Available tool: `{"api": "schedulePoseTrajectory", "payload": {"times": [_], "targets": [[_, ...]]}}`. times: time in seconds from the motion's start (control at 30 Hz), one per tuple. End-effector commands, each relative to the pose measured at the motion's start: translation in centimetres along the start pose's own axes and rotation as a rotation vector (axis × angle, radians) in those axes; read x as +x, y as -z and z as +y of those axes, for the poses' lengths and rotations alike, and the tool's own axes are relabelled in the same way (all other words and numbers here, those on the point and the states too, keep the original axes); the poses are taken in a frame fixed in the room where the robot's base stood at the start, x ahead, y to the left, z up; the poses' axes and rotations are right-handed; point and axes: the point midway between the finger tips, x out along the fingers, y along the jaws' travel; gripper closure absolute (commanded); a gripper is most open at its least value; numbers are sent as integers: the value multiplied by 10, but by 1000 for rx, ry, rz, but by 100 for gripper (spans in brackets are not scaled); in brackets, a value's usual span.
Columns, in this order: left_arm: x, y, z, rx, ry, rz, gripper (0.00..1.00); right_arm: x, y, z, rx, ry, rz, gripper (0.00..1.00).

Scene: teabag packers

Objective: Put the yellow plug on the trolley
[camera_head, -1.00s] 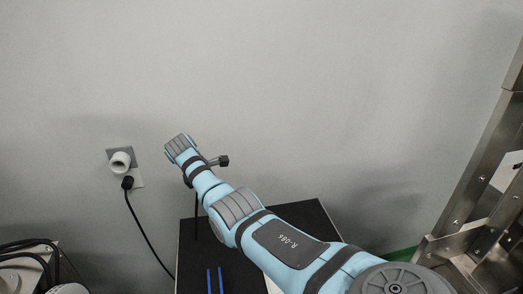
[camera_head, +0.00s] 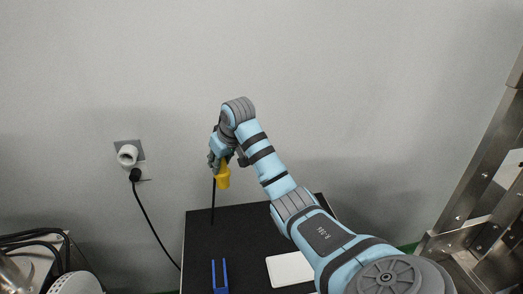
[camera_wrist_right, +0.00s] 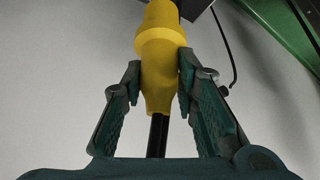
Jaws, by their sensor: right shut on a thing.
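The yellow plug (camera_head: 223,176) hangs from my right gripper (camera_head: 220,161) above the black top of the trolley (camera_head: 240,230) in the head view. In the right wrist view the yellow plug (camera_wrist_right: 160,45) stands between the two green fingers of my right gripper (camera_wrist_right: 160,85), which are shut on it. A black cable (camera_wrist_right: 157,135) runs from the plug's narrow end. In the head view a dark cable (camera_head: 213,200) hangs down below the gripper in front of the trolley top. My left gripper is not in view.
A blue two-pronged holder (camera_head: 220,278) and a white plate (camera_head: 290,268) are on the trolley top. A metal frame (camera_head: 480,190) stands at the right.

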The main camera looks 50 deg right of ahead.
Motion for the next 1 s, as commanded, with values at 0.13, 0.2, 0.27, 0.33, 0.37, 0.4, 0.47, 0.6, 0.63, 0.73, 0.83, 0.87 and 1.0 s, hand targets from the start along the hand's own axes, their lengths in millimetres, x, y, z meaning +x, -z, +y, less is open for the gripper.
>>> {"api": "schedulePoseTrajectory", "payload": {"times": [0.13, 0.2, 0.27, 0.33, 0.37, 0.4, 0.47, 0.6, 0.63, 0.73, 0.83, 0.87, 1.0], "targets": [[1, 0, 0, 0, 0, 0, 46, 30, -19, -2, 16, -4, 2, 100], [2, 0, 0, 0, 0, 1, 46, 54, -34, -2, 15, -4, 0, 100], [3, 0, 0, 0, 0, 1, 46, 75, -46, -3, 16, -4, 0, 100], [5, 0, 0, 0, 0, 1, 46, 98, -58, -4, 15, -4, 1, 100], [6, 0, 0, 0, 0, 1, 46, 106, -62, -4, 15, -4, 3, 100], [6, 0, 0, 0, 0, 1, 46, 115, -68, -4, 15, -5, 3, 100], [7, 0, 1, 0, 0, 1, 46, 125, -73, -5, 15, -5, 6, 100], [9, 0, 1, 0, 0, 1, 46, 143, -83, -6, 15, -4, 5, 100], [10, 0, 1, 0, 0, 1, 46, 149, -87, -6, 14, -4, 4, 100], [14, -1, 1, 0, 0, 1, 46, 165, -96, -6, 14, -5, 6, 100], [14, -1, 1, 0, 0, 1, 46, 170, -98, -6, 14, -6, 8, 100], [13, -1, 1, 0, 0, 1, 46, 170, -98, -6, 13, -6, 9, 100], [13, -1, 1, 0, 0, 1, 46, 169, -97, -6, 13, -6, 8, 100]]}}
